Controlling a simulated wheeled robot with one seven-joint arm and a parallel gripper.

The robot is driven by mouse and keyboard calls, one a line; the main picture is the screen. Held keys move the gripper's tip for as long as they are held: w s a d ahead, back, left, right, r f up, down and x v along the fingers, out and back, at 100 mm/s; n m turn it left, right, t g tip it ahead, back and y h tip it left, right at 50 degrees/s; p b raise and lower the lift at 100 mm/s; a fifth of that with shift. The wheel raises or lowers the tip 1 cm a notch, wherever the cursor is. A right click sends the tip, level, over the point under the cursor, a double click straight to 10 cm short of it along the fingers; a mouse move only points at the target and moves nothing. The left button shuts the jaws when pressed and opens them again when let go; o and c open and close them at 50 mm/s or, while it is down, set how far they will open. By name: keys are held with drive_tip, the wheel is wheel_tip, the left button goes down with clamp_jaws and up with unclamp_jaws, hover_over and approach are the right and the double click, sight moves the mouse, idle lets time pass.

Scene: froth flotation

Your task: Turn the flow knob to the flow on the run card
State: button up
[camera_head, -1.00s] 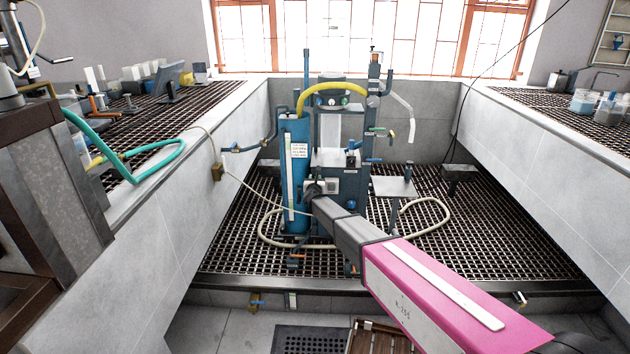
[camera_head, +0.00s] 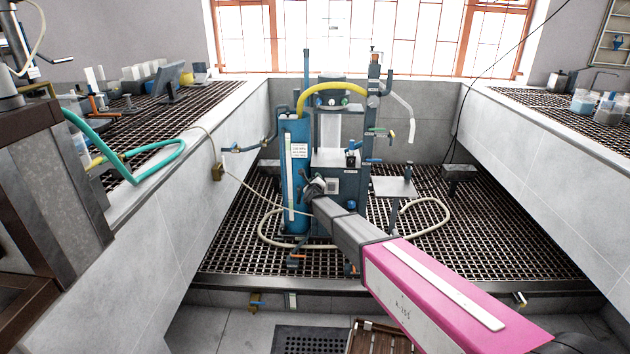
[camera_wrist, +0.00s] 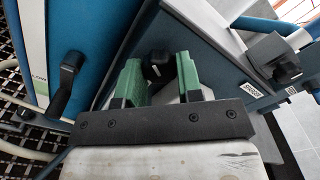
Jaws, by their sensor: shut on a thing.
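The black flow knob (camera_wrist: 158,66) shows in the wrist view between the two green fingers of my gripper (camera_wrist: 159,74), on the front of the blue machine. The gripper is shut on the knob, and its fingers hide the knob's sides. In the head view my gripper (camera_head: 317,186) reaches the lower front of the machine (camera_head: 352,189), right of the blue column, and it hides the knob there. A white card with small printed lines (camera_head: 299,151) is on the blue column (camera_head: 291,205); I cannot read its numbers, nor tell the knob's setting.
A black lever (camera_wrist: 67,82) sticks out left of my gripper in the wrist view, beside a partly visible label. A pale hose (camera_head: 445,215) loops over the floor grating (camera_head: 500,240). A yellow hose (camera_head: 331,88) arches over the machine. Grated benches flank both sides.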

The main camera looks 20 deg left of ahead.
drive_tip(key=n, duration=1.3)
drive_tip(key=shift+d+r, duration=0.2)
drive_tip(key=shift+r, duration=0.1)
idle(0.4)
drive_tip(key=o, duration=0.9)
